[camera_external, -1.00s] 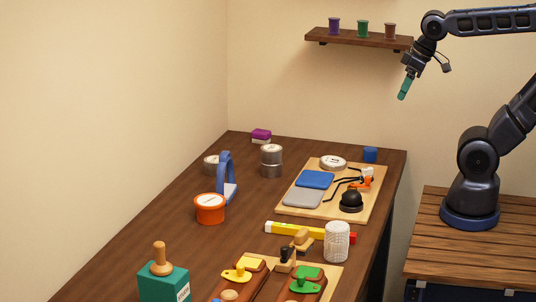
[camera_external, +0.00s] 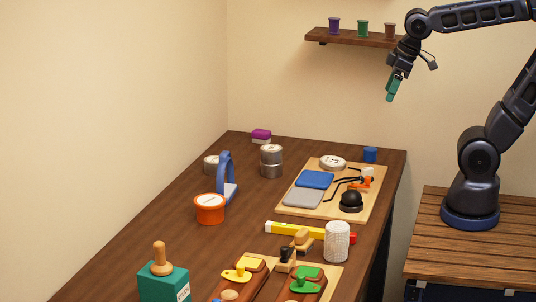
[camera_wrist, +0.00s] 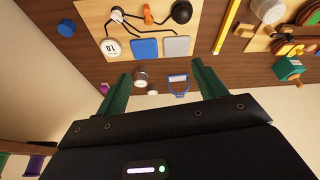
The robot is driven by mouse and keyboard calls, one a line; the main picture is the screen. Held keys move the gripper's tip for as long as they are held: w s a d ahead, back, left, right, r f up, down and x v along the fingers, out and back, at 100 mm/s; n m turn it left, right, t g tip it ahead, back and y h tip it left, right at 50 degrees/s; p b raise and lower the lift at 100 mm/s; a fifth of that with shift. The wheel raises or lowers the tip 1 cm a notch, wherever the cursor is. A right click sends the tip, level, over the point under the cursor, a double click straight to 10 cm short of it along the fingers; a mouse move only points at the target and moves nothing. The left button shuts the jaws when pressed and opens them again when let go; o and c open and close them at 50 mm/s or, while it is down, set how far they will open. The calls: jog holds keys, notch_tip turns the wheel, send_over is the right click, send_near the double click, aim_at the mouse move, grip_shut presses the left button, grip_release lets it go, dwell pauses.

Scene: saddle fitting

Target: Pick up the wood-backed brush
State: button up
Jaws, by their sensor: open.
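A small tan wooden piece with a dark underside (camera_external: 302,240), which looks like the wood-backed brush, lies on the table behind the near board, just left of a white textured cup (camera_external: 337,242). It is small and partly hidden by things in front, so I cannot be sure of it. In the wrist view I cannot clearly pick it out among the items at the top right. My gripper (camera_external: 391,90) hangs in the air high above the table's far right corner, well away from the brush. In the wrist view its green fingers (camera_wrist: 160,85) are apart with nothing held between them.
A near board (camera_external: 334,270) holds yellow- and green-topped brown pieces. A yellow level (camera_external: 295,229) lies behind the brush. A far board (camera_external: 300,209) carries pads and a black knob. An orange tub (camera_external: 210,209) and a green block (camera_external: 164,283) stand left. A shelf (camera_external: 350,38) is beside my gripper.

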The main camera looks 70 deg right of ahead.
jog(key=w+a+f+n+g, duration=0.1)
jog(key=w+a+f+n, duration=0.25)
jog(key=w+a, duration=0.45)
jog(key=n+g, duration=0.3)
jog(key=n, duration=0.8)
send_over(302, 230)
jog(key=f, duration=1.8)
jog(key=shift+w+d+f, duration=0.1)
jog(key=shift+w+d, duration=0.05)
jog(key=shift+d, duration=0.05)
jog(key=shift+a+f, duration=0.3)
jog(key=shift+f, duration=5.4)
jog(key=shift+c, duration=0.2)
jog(key=c, duration=1.1)
